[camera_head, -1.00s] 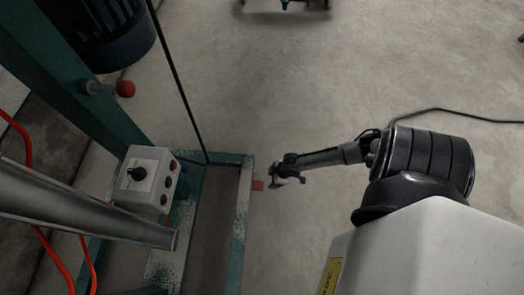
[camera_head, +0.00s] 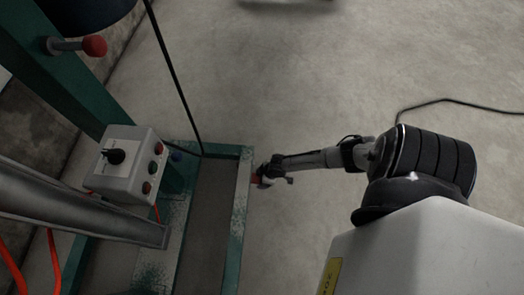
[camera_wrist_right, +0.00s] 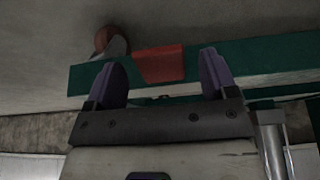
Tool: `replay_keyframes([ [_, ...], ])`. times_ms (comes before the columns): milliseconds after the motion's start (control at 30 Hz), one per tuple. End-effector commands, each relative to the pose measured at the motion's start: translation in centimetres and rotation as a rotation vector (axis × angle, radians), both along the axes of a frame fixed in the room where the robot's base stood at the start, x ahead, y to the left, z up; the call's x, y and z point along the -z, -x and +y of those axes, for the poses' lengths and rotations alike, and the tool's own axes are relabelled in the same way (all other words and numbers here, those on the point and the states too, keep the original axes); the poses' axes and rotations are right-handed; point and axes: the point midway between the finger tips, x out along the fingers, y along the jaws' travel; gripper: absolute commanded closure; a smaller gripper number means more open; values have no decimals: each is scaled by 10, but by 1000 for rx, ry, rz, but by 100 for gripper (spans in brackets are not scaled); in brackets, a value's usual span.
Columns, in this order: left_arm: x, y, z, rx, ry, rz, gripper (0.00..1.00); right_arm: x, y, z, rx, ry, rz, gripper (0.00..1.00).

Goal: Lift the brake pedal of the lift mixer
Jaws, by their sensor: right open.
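The lift mixer's green base frame (camera_head: 239,215) stands at the lower left in the head view. The red brake pedal shows in the right wrist view (camera_wrist_right: 162,63) as a flat tab against the green beam. In the head view it is mostly hidden behind my right gripper (camera_head: 268,175), at the frame's right side. In the right wrist view my right gripper (camera_wrist_right: 164,78) is open, its two purple fingers apart. The pedal appears between the fingertips, a little beyond them. Contact cannot be told. My left gripper is not in view.
A grey control box (camera_head: 128,163) with a black knob and buttons is mounted on the mixer. A red-knobbed lever (camera_head: 93,46) sticks out above it. A caster wheel (camera_wrist_right: 106,38) is left of the pedal in the wrist view.

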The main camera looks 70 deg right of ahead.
Motion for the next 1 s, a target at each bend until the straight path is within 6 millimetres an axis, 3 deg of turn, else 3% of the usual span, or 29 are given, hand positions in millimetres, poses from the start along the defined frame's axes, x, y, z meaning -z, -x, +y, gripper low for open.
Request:
replay_keyframes([
  [467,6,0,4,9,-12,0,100,6,-3,1,-1,1,1,21],
  [1000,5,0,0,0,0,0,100,6,-2,1,0,0,1,71],
])
